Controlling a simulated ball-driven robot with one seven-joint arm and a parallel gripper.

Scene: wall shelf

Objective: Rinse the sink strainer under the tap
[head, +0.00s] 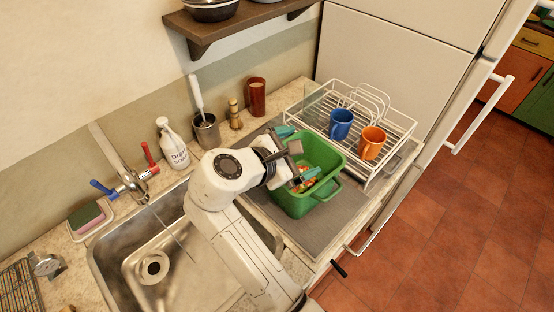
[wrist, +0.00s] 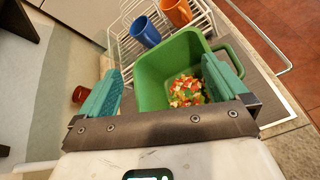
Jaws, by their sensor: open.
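The sink (head: 105,262) is a steel basin at the lower left of the head view. A round metal fitting (head: 152,267) with a dark centre sits at its drain; I cannot tell whether this is the strainer or the bare drain. The tap (head: 128,182), with a blue and a red handle, stands at the sink's back edge. A thin pale line crosses the basin; I cannot tell if it is water. My gripper (head: 297,155) is open and empty over the green tub (head: 296,204), its teal fingers apart in the wrist view (wrist: 160,72). No strainer shows between them.
Colourful scraps (wrist: 187,91) lie in the tub, on a grey mat (head: 335,218). The white dish rack (head: 398,122) behind holds a blue mug (head: 341,123) and an orange mug (head: 372,142). A soap bottle (head: 172,146), utensil pot (head: 207,132) and brown cup (head: 257,97) line the wall.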

